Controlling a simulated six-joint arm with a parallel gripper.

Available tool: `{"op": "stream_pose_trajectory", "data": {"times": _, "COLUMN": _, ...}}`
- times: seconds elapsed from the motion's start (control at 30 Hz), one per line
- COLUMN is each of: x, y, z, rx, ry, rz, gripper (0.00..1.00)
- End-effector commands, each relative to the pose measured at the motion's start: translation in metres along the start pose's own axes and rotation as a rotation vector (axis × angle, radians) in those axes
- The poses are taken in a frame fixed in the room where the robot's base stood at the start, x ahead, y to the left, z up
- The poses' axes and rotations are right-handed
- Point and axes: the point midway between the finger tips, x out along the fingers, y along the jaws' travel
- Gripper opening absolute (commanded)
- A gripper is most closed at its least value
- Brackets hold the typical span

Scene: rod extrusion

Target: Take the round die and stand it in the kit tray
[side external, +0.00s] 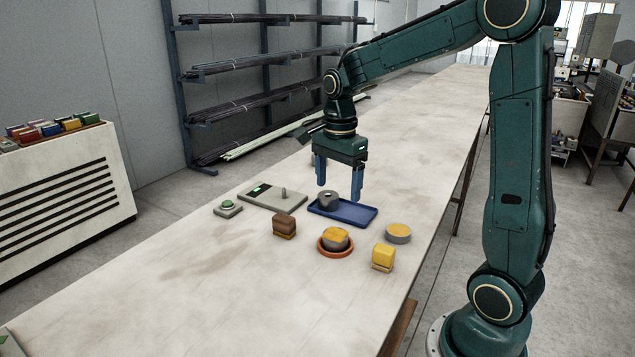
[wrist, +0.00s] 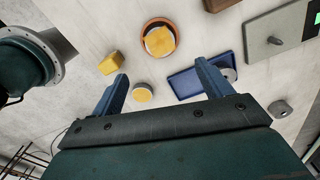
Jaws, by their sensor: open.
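The blue kit tray (side external: 362,213) lies flat on the bench; the wrist view shows it too (wrist: 183,86). A grey round die (side external: 328,201) sits at its left end in the side view. In the wrist view this die (wrist: 230,74) is partly hidden behind the right finger. A second small grey round piece (wrist: 280,108) lies on the bench outside the tray; the side view mostly hides it behind my gripper. My gripper (side external: 339,191) is open and empty, pointing down above the tray. Its fingers (wrist: 162,70) are apart with nothing between them.
An orange dish (side external: 323,249) holds a yellow-topped piece. A yellow block (side external: 382,257) and yellow-topped disc (side external: 397,234) are nearby.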

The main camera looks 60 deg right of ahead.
Motion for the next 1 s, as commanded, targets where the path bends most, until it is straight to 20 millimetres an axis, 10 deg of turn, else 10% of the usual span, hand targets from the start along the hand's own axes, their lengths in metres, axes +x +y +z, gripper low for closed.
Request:
{"op": "stream_pose_trajectory", "data": {"times": 0.5, "x": 0.068, "y": 0.001, "z": 0.0, "rx": -0.002, "ry": 0.0, "rz": 0.002, "gripper": 0.78}}
{"op": "stream_pose_trajectory", "data": {"times": 1.0, "x": 0.085, "y": 0.001, "z": 0.001, "rx": -0.002, "ry": 0.0, "rz": 0.004, "gripper": 0.78}}
